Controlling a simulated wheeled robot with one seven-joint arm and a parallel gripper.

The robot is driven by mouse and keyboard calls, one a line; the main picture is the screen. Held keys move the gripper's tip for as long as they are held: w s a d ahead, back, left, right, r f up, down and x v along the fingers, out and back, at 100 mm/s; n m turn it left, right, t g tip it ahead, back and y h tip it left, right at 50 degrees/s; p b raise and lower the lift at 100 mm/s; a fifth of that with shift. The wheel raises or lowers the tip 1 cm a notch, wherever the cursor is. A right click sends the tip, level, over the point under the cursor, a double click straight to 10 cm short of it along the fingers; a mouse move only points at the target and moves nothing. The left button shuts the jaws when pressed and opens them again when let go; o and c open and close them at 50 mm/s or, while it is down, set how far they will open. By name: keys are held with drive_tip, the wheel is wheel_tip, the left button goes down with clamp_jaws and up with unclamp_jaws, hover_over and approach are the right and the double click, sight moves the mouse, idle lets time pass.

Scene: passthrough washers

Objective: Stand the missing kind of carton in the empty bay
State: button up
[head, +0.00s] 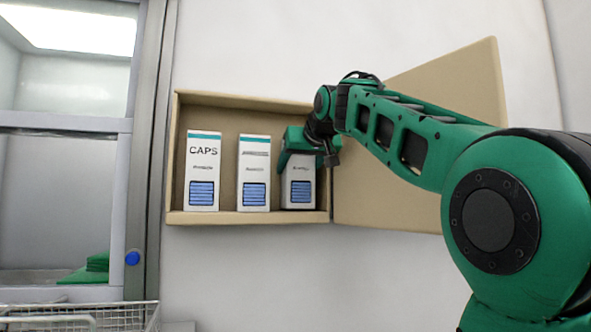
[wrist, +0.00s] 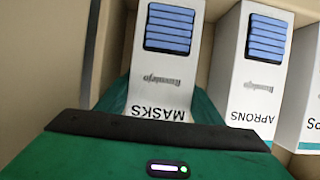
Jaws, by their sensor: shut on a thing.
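My gripper (head: 301,145) is shut on a white carton (head: 299,192) at the right end of the open wall cabinet (head: 245,218). The wrist view, upside down, shows this MASKS carton (wrist: 163,75) between the green fingers. It looks upright, its base level with the other cartons; I cannot tell if its base touches the cabinet floor. My gripper hides its top in the head view. A CAPS carton (head: 202,172) stands at the left. A second carton (head: 254,174) stands in the middle, labelled APRONS in the wrist view (wrist: 250,75).
The cabinet's tan door (head: 400,200) stands open at the right, behind my arm. The cabinet's side wall is close to the held carton. At the left are a metal-framed glass unit (head: 150,150), a green folded item (head: 90,270) and a wire basket (head: 110,318).

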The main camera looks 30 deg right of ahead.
drive_tip(key=shift+f, duration=0.2)
drive_tip(key=o, duration=1.3)
drive_tip(key=v, duration=1)
drive_tip(key=shift+s+a, duration=0.2)
drive_tip(key=shift+s, duration=0.1)
